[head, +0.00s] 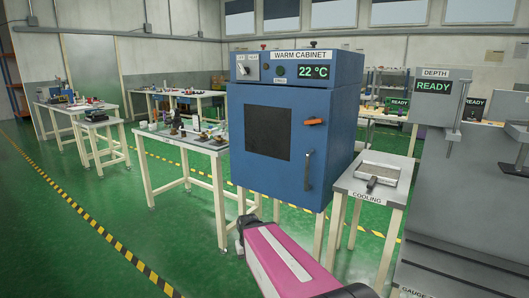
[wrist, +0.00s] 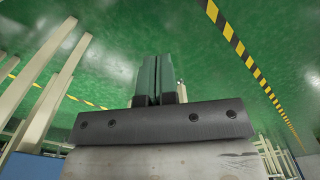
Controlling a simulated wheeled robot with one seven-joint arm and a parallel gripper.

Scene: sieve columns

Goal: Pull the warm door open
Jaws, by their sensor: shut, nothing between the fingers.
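The blue warm cabinet (head: 336,118) stands on a pale stand in the middle of the head view. Its front door (head: 268,182) has a dark window, looks closed, and carries a dark vertical handle (head: 308,170) at its right side. An orange latch (head: 314,122) sits above the handle. The display reads 22 °C. My gripper shows in the wrist view (wrist: 157,80) with its two greenish fingers together and nothing between them. It points at the green floor, apart from the door. In the head view my pink arm reaches up from below, in front of the stand and under the cabinet.
A small table marked COOLING (head: 367,196) with a tray (head: 383,171) stands right of the cabinet. A grey machine marked DEPTH (head: 480,180) is further right. A workbench (head: 215,147) with small items stands left. Open green floor lies at the left, with yellow-black tape.

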